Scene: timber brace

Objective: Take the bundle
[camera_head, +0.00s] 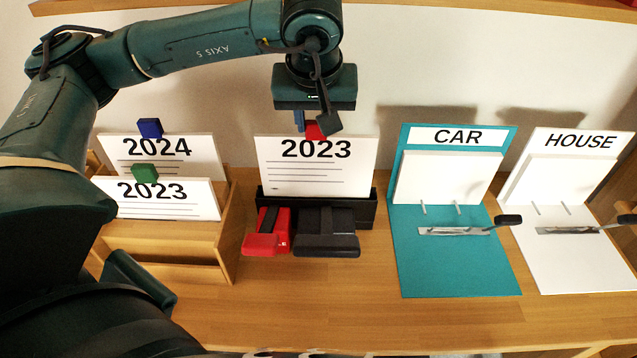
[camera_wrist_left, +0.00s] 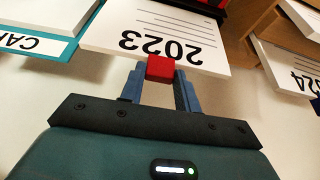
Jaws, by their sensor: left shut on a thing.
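A white bundle (camera_head: 316,170) marked 2023 stands upright at the middle of the table, behind the red and black tools. It carries a red clip (camera_head: 315,131) on its top edge. My left gripper (camera_head: 313,122) reaches down from above and is shut on the red clip. In the left wrist view the two blue fingers (camera_wrist_left: 160,88) press on either side of the red clip (camera_wrist_left: 160,68), and the bundle (camera_wrist_left: 165,35) extends beyond it. The bundle's lower edge meets a black holder (camera_head: 366,208); I cannot tell whether it rests in it. My right gripper is not in view.
A wooden rack (camera_head: 228,240) at left holds a 2024 bundle (camera_head: 200,155) with a blue clip and a 2023 bundle (camera_head: 190,200) with a green clip. A red tool (camera_head: 262,245) and a black tool (camera_head: 328,245) lie in front. CAR (camera_head: 410,260) and HOUSE (camera_head: 560,270) boards stand right.

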